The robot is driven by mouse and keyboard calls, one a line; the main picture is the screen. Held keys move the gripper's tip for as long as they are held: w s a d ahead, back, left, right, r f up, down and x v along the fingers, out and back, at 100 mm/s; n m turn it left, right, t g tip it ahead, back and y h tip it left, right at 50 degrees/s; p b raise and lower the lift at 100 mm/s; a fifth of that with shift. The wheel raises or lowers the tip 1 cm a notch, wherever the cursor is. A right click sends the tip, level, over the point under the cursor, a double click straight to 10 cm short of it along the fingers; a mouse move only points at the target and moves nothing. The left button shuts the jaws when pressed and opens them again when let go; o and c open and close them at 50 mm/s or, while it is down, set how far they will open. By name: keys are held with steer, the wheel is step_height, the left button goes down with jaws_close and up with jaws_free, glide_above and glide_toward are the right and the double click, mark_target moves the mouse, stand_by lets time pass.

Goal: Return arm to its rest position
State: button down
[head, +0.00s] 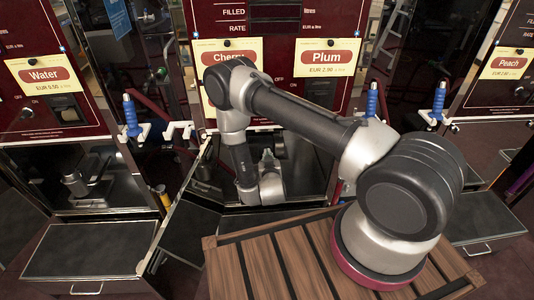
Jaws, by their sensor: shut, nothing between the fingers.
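My arm rises from a round base on a wooden slatted platform (285,262). It reaches left and bends down at the elbow in front of the refill pumps. My gripper (267,157) is small in the head view, beyond the wrist and in front of the dark pump bay below the Cherry and Plum labels. It looks shut and empty. The Cherry label (212,56) is partly hidden by my elbow. The Plum label (327,57) shows above the forearm.
The Water pump label (44,76) is at left and the Peach label (508,64) at far right. Blue-handled nozzles (130,113) stand on white holders at left and right. A dark tray (90,248) juts out at left. A dark tilted panel (186,232) stands near the platform.

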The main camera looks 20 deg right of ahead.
steer(key=s+a+f+n+g+y, duration=0.1)
steer(key=s+f+g, duration=0.45)
steer(key=s, duration=0.25)
steer(key=s+a+f+g+y, duration=0.1)
steer(key=s+a+f+g, duration=0.1)
steer(key=s+f+g, duration=0.35)
steer(key=s+d+r+n+g+y, duration=0.1)
steer(key=s+r+g, duration=0.25)
steer(key=r, duration=1.05)
steer(key=s+r+n+g+y, duration=0.1)
steer(key=s+r+g, duration=0.25)
steer(key=r, duration=1.05)
steer(key=s+d+r+t, duration=0.2)
steer(key=s+d+r, duration=0.2)
steer(key=r, duration=0.6)
steer(key=s+d+r+m+t, duration=0.1)
steer(key=s+d+r+t, duration=0.2)
steer(key=r, duration=0.8)
steer(key=s+d+r+t, duration=0.2)
steer(key=s+d+r, duration=0.5)
steer(key=r, duration=0.3)
steer(key=shift+d+r+t+h, duration=0.15)
steer(key=shift+d+t+h, duration=0.15)
steer(key=shift+d+h, duration=0.15)
steer(key=shift+s, duration=0.1)
